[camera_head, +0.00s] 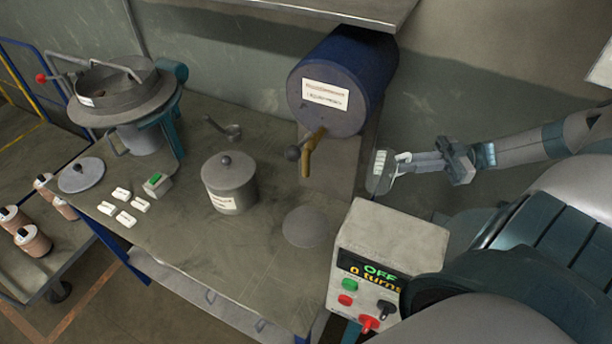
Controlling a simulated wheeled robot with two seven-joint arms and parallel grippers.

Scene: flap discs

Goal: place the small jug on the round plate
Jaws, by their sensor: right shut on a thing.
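The small jug (379,172) is a grey vessel at the right of the head view, beside the blue drum. My right gripper (404,160) comes in from the right and is shut on it near its pale handle. The jug's base and tilt are hard to make out. The round plate (305,227) is a flat grey disc lying on the table, below and left of the jug, with nothing on it. The jug is apart from the plate. My left gripper is not in view.
A blue drum (350,80) with a brass tap (312,150) stands behind the plate. A lidded grey pot (229,183) is left of the plate. A control box (390,245) reading OFF stands to its right. Several white blocks and a mixer (122,95) are further left.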

